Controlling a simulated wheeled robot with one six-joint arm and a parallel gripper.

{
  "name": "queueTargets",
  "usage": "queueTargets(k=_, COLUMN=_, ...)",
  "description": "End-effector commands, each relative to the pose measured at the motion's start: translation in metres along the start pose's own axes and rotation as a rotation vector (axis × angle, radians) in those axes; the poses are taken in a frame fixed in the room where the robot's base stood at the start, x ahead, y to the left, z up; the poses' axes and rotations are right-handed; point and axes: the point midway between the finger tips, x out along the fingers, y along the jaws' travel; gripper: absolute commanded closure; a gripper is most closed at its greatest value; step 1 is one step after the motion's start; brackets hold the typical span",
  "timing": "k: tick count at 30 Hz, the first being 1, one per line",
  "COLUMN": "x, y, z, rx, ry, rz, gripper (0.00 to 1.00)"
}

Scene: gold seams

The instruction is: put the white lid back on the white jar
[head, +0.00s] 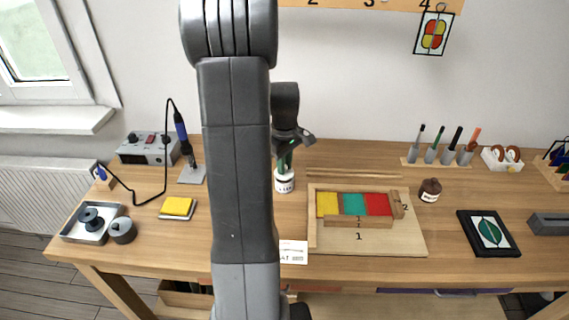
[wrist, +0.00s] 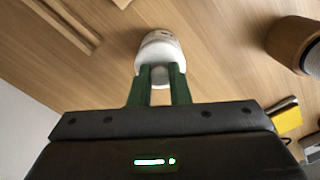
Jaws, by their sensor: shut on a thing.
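The white jar (head: 284,183) with a dark-printed label stands upright on the bench, just right of my arm in the head view. My gripper (head: 285,160) is directly above it, pointing down. In the wrist view, the green fingers of my gripper (wrist: 159,72) are shut on the small knob of the white lid (wrist: 158,54). The jar (wrist: 165,38) shows just beyond the lid. The lid is at the jar's mouth, but I cannot tell whether it rests on the rim or hangs slightly above it. The fingers hide part of the lid.
A wooden board with yellow, green and red blocks (head: 355,204) lies right of the jar. A brown jar (head: 430,190) stands beyond it. A soldering iron stand (head: 191,174) and yellow sponge (head: 178,206) are left of my arm. Thin rods (head: 352,173) lie behind the board.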

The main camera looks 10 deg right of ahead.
Motion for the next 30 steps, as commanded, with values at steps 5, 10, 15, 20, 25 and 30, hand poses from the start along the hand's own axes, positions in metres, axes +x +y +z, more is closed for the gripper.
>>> queueTargets(k=5, x=0.0, y=0.0, z=0.0, rx=0.0, ry=0.0, rz=0.0, gripper=1.0)
queueTargets(k=10, x=0.0, y=0.0, z=0.0, rx=0.0, ry=0.0, rz=0.0, gripper=1.0)
queueTargets(k=15, x=0.001, y=0.0, z=0.0, rx=0.0, ry=0.0, rz=0.0, gripper=1.0)
queueTargets(k=20, x=0.004, y=0.0, z=0.0, rx=0.0, ry=0.0, rz=0.0, gripper=1.0)
queueTargets(k=25, x=0.009, y=0.0, z=0.0, rx=0.0, ry=0.0, rz=0.0, gripper=1.0)
queueTargets(k=30, x=0.012, y=0.0, z=0.0, rx=0.0, ry=0.0, rz=0.0, gripper=1.0)
